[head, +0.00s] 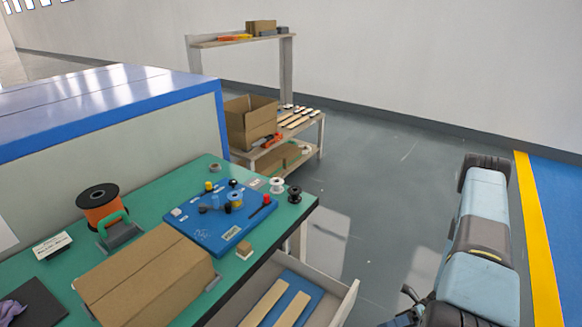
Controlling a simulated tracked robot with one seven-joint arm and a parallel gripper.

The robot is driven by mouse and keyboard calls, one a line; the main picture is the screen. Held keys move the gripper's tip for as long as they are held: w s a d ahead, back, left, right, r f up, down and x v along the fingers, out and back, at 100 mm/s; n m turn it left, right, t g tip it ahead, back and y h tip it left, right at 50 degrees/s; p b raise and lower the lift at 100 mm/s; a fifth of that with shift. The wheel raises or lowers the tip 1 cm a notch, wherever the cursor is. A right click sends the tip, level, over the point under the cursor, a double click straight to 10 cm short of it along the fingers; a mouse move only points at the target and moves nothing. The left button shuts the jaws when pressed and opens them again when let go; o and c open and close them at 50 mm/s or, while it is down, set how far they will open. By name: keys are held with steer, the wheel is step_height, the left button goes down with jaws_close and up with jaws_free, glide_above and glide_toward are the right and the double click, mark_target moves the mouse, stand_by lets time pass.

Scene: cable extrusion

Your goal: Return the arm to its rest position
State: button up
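My arm (478,245), with light blue and dark grey links, stands at the right of the head view, over the floor and clear of the workbench. It runs from a dark joint at its top down to the bottom edge. Small dark and blue parts at its lower left, by the bottom edge, may belong to my gripper. They are cut off, so I cannot see its fingers or whether it holds anything.
A green-topped workbench (142,202) carries a closed cardboard box (145,275), an orange spool (100,208) and a blue board (195,235) with small parts. Its drawer (335,300) is open towards my arm. A wooden shelf (310,125) stands behind. The floor between is clear.

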steer(key=w+r+n+h, duration=0.4)
steer(key=r+n, duration=0.1)
steer(key=r, duration=0.6)
steer(key=w+r+n+h, duration=0.35)
steer(key=r+n, duration=0.25)
steer(key=r, duration=0.4)
steer(key=w+r+n+h, duration=0.3)
steer(key=r+n+h, duration=0.15)
steer(key=r, duration=0.65)
steer(key=s+a+r+n+t+h, duration=0.2)
steer(key=s+r+n+t, duration=0.1)
steer(key=r, duration=0.5)
steer(key=s+a+r+n+t+h, duration=0.2)
steer(key=s+r+n+t, duration=0.2)
steer(key=r, duration=0.4)
steer(key=s+a+r+n+t+h, duration=0.2)
steer(key=s+r+n+t, duration=0.2)
steer(key=r, duration=0.5)
steer(key=shift+s+a+n, duration=0.35)
steer(key=shift+s+n, duration=0.65)
steer(key=shift+n, duration=0.05)
